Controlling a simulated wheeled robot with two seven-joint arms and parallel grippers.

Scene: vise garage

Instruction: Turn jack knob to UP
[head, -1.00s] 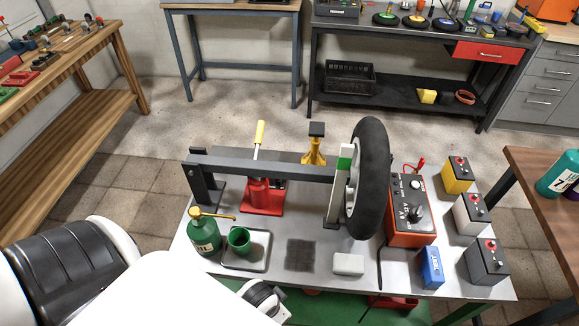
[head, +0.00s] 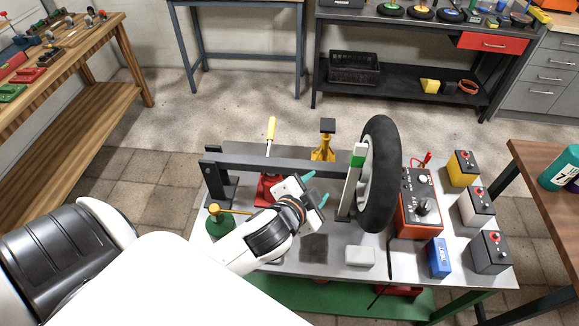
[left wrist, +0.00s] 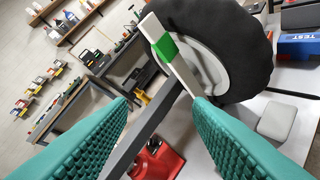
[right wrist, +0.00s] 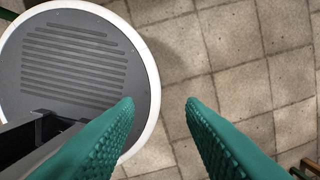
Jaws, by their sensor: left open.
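The red jack (head: 267,188) stands on the work table under the dark grey beam (head: 285,167). Its yellow handle (head: 271,128) sticks up behind the beam. My left gripper (head: 316,188) is open and empty in front of the beam, between the jack and the wheel, and its arm hides part of the jack. In the left wrist view the jack (left wrist: 163,160) shows low between the open teal fingers (left wrist: 160,105); I cannot make out its knob. My right gripper (right wrist: 160,105) is open and empty over the tiled floor, out of the head view.
The wheel (head: 378,175) stands upright by a pale post with a green band (head: 358,155). A yellow stand (head: 323,142) is behind the beam. A green oil can (head: 219,226) is left of my left arm. A red charger (head: 420,205), batteries and a blue tester (head: 438,258) fill the right side.

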